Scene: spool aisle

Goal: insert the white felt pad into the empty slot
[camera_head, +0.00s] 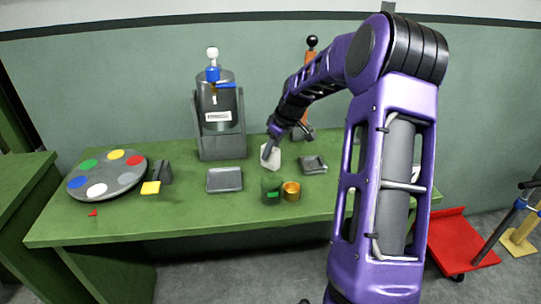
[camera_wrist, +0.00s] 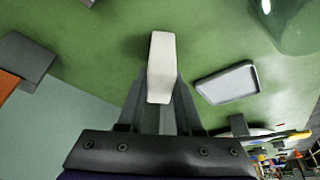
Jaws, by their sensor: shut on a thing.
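My gripper (camera_head: 272,143) is shut on a white, block-shaped pad (camera_head: 271,160) above the middle of the green table. In the wrist view the white pad (camera_wrist: 161,62) stands out beyond the two grey fingers. A round grey disc (camera_head: 72,184) at the table's left carries green, yellow, red, blue and white round spots. A light grey round spot (camera_head: 127,179) at its right front has no colour. I cannot tell for certain which place is the empty slot. My gripper is well to the right of the disc.
A grey tray (camera_head: 225,189) lies left of my gripper, a smaller grey tray (camera_head: 324,169) right of it. A green glass (camera_head: 271,198) and a brass cup (camera_head: 291,196) stand in front. A grey canister (camera_head: 215,95) in a stand is behind left. A yellow-tipped block (camera_head: 150,188) sits beside the disc.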

